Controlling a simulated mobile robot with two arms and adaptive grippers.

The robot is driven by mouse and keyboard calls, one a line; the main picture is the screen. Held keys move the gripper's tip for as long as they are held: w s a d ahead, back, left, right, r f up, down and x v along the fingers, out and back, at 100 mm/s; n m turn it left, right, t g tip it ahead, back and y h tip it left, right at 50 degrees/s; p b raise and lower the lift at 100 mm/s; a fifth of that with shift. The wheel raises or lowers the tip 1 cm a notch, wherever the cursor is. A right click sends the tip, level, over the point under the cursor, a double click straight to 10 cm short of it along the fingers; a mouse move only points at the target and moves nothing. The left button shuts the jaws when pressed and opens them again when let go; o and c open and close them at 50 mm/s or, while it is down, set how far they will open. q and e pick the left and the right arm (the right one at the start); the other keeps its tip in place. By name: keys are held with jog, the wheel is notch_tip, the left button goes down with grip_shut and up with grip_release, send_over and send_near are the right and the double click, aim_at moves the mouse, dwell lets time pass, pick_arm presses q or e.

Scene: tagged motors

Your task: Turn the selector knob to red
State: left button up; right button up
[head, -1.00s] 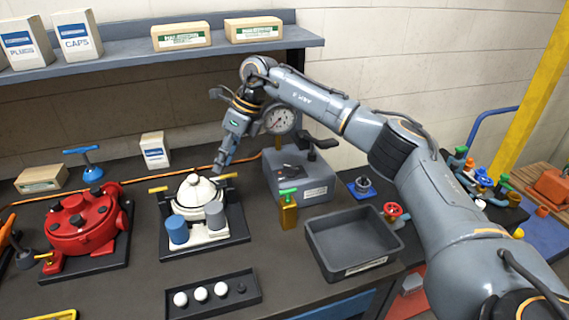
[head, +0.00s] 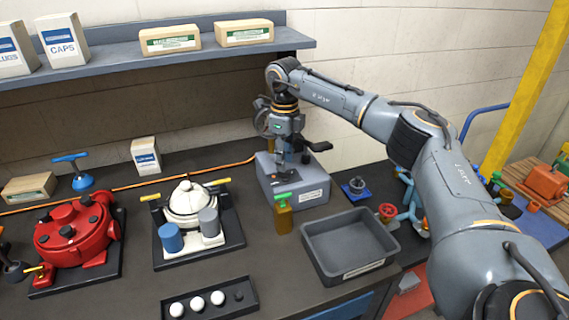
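My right gripper (head: 283,165) points down at the grey box (head: 308,200) on the bench. Its fingertips are at or just above the left part of the box's top; I cannot tell whether they touch it. The gripper is small and seen from behind, so its opening is unclear. A black lever-like handle (head: 319,147) sticks out on top of the box, to the right of the gripper. A small orange mark (head: 282,181) shows on the box below the fingers. A round gauge stands behind the gripper, mostly hidden. I cannot make out a selector knob clearly. My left gripper is out of view.
A brass block with a green handle (head: 283,215) stands in front of the box. An empty dark tray (head: 312,257) and a small blue-based part (head: 356,189) are to its right. A white motor (head: 186,200) and a red motor (head: 75,240) are left. A shelf (head: 120,54) hangs behind.

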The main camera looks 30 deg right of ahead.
aim_at(284, 175)
jog(key=shift+f, duration=1.6)
grip_shut()
jog(key=shift+m+p, duration=0.3)
jog(key=m, duration=0.4)
jog(key=shift+p, duration=0.4)
jog(key=m, duration=0.4)
jog(key=shift+d+p, duration=0.1)
jog(key=shift+p, duration=0.25)
jog(key=shift+m, duration=0.3)
